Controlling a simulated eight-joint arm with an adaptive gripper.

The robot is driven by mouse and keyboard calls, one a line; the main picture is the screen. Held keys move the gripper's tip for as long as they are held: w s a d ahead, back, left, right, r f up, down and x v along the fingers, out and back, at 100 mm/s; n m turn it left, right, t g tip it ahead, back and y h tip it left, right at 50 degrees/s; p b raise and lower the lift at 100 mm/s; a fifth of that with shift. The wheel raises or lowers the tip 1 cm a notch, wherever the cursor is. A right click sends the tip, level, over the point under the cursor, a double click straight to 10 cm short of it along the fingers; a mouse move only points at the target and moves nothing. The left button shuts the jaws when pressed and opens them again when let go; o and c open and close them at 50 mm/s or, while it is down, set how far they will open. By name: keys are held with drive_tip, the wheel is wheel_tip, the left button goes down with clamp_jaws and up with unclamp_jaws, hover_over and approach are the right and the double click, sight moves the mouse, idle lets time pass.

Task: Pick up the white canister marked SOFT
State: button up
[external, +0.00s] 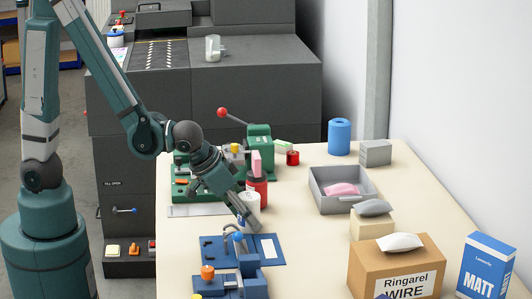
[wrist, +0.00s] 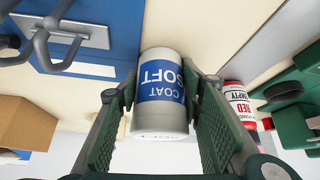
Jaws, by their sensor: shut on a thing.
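The white canister (wrist: 158,65) has a blue label reading COAT SOFT, upside down in the wrist view. My gripper (wrist: 162,95) is shut on it, one finger on each side of its body. In the external view the canister (external: 253,199) shows as a small white can, partly hidden by my gripper (external: 247,214) above the pale table. I cannot tell whether it touches the table.
A blue device (external: 215,251) stands in front. A grey tray (external: 344,204) and a cardboard box (external: 362,265) marked Ringarel WIRE are to the right.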

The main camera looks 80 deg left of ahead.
sight(257, 194)
drive_tip(key=shift+r+p, duration=1.55)
drive_tip(key=shift+r, duration=3.45)
drive_tip(key=shift+r, duration=0.1)
